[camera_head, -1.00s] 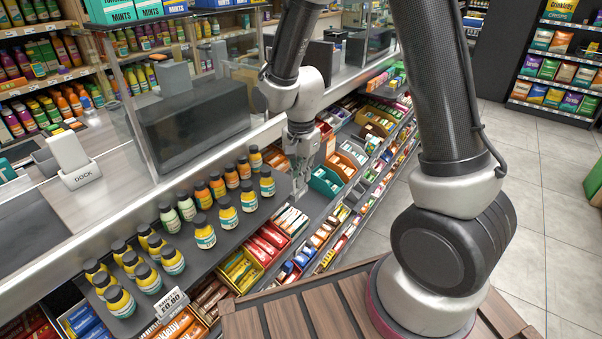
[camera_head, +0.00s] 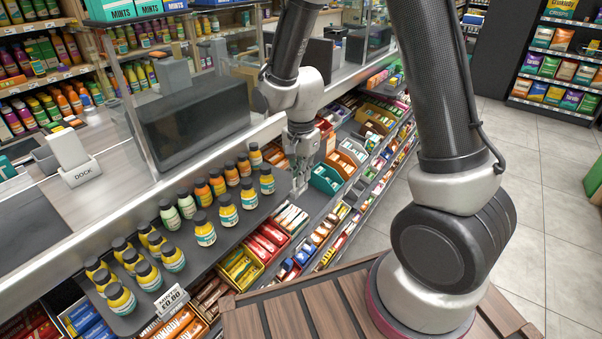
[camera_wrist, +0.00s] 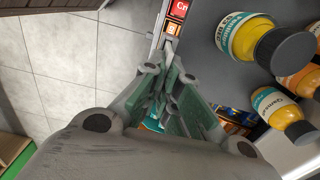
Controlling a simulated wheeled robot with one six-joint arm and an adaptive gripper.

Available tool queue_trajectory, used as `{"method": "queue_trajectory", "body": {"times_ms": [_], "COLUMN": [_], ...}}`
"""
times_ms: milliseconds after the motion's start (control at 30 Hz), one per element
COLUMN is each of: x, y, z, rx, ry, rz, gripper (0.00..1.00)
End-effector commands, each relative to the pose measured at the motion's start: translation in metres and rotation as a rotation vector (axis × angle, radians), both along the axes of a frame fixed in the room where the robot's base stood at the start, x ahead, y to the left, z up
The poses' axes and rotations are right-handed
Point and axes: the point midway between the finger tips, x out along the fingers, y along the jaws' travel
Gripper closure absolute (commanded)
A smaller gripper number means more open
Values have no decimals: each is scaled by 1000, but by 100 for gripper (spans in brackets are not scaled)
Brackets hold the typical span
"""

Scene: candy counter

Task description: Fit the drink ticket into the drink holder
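My gripper (camera_head: 298,178) points down at the right end of the dark drink shelf (camera_head: 236,238), beside the bottles. In the wrist view its two green-grey fingers (camera_wrist: 170,62) run close together toward their tips. I cannot tell whether a thin ticket is pinched edge-on between them. A white price ticket (camera_head: 170,300) stands at the left front edge of the drink shelf, tilted. I cannot make out a separate, empty drink holder.
Rows of small bottles (camera_head: 204,230) fill much of the drink shelf. Candy boxes (camera_head: 262,243) line the tiers below and to the right. A clear screen and a black monitor (camera_head: 195,115) stand behind on the counter. Open tiled floor (camera_head: 560,210) lies at the right.

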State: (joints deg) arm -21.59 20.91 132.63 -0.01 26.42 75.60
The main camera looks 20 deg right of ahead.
Motion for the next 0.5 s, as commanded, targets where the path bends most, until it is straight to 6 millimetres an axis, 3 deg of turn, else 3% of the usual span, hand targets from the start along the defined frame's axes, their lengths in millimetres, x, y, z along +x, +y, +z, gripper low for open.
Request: {"method": "queue_trajectory", "body": {"times_ms": [500], "x": [0], "y": [0], "z": [-8], "rx": [0], "ry": [0], "rz": [0], "gripper": [100]}}
